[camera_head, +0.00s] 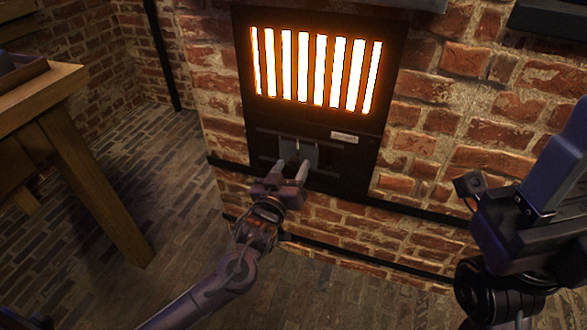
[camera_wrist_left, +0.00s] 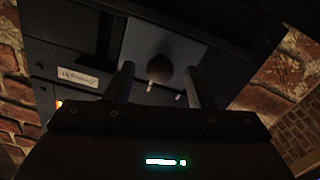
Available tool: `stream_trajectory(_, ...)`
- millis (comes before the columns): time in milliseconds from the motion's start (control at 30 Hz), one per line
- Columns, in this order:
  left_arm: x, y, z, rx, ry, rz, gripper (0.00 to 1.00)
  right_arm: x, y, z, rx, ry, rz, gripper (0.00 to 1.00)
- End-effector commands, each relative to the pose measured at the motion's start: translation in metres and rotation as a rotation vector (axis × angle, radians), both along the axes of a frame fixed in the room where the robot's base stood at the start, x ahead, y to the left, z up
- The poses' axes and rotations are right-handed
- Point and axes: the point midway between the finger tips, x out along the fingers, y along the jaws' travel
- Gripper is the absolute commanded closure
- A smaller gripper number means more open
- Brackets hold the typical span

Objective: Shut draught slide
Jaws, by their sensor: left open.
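The draught slide (camera_head: 312,153) is a grey plate on the dark iron front below the glowing grate. In the left wrist view the slide (camera_wrist_left: 178,45) carries a dark round knob (camera_wrist_left: 159,68). My left gripper (camera_head: 292,164) is open in front of the slide. In the left wrist view its fingers stand on either side of the knob, with gaps showing, so they are not closed on it. In the head view the gripper hides the slide's lower part. My right arm (camera_head: 530,215) is at the right edge, away from the slide; its finger state is unclear.
The glowing barred grate (camera_head: 316,70) is just above the slide. A small pale label (camera_head: 344,137) is on the iron front. Brick wall (camera_head: 455,130) surrounds it. A wooden table (camera_head: 40,95) stands at the left, with open brick floor (camera_head: 170,190) between.

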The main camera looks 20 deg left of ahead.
Motion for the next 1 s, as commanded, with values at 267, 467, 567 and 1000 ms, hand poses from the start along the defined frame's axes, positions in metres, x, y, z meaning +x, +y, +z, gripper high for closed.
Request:
stream_trajectory(267,0.018,-0.001,-0.001,0.001,0.001,0.0,0.5,-0.002,0.002,0.003,-0.002,-0.021,0.0,0.5)
stream_trajectory(467,0.018,-0.001,0.0,0.001,0.002,0.0,0.5,-0.002,0.002,0.004,-0.002,-0.021,0.0,0.5)
stream_trajectory(567,0.018,-0.001,0.0,0.001,0.002,0.0,0.6,-0.002,0.002,0.004,-0.002,-0.021,0.0,0.5)
stream_trajectory(1000,0.018,-0.001,-0.001,0.001,0.002,0.0,1.0,-0.002,0.002,0.004,-0.002,-0.021,0.0,0.5)
